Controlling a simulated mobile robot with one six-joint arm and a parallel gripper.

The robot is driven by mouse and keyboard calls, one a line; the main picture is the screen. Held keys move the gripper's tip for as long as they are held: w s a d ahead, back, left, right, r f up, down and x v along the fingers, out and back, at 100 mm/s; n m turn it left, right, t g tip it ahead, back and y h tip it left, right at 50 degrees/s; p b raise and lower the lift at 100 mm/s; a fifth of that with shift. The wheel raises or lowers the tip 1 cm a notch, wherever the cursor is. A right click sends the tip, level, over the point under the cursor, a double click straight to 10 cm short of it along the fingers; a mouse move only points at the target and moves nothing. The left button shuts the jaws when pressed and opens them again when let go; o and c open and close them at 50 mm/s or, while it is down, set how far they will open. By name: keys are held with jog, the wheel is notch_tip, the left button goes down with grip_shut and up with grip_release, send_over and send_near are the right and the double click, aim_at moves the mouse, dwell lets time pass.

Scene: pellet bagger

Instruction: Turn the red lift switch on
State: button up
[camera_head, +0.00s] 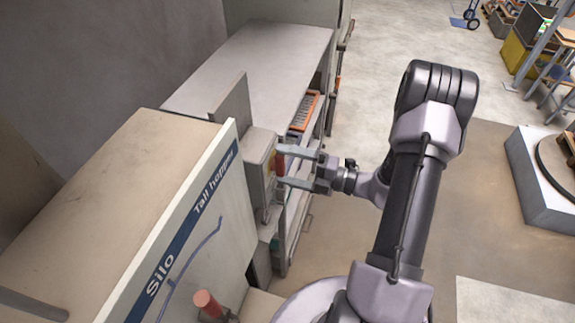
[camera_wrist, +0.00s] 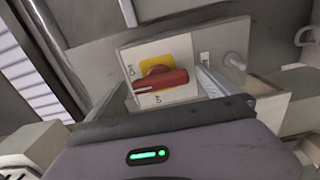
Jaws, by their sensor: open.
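The red lift switch (camera_wrist: 160,80) is a rotary handle on a yellow plate (camera_wrist: 180,49), fixed to a pale panel. In the wrist view the handle lies nearly level, with a white line on its left end. One small label sits above that end and another below the handle; both are too small to read surely. In the head view the red switch (camera_head: 279,164) is on the right face of a grey box (camera_head: 259,157). My gripper (camera_head: 282,166) is open, its fingers pointing at the box, one either side of the handle. I cannot tell whether they touch it.
A silo cabinet (camera_head: 222,195) with a "Tall hopper" sign stands close in front of the box. A second red-topped handle (camera_head: 207,303) is low at the front. A grey bench (camera_head: 265,62) with an orange-edged tray (camera_head: 304,111) lies behind.

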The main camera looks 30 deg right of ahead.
jog(key=b+v, duration=0.1)
jog(key=v, duration=1.6)
jog(key=shift+s, duration=0.2)
jog(key=shift+d, duration=0.1)
